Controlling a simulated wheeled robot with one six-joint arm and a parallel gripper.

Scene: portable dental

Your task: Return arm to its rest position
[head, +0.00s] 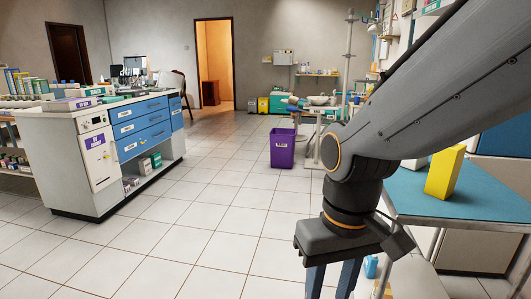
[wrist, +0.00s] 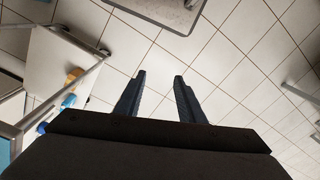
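My arm stretches in from the upper right in the head view, and its wrist bends downward. My gripper (head: 333,279) hangs below the wrist at the bottom of the view, left of the teal-topped table (head: 475,200). In the wrist view my gripper (wrist: 159,82) points at the tiled floor. Its two blue-grey fingers stand apart with bare floor between them, so it is open and empty. The fingertips touch nothing that I can see.
A yellow container (head: 444,173) stands on the teal tabletop. Small items, one blue (head: 371,266), sit on a low shelf beside my gripper. A purple bin (head: 283,148) stands ahead. A white cabinet with blue drawers (head: 142,127) is at left. The tiled floor (head: 215,220) between is clear.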

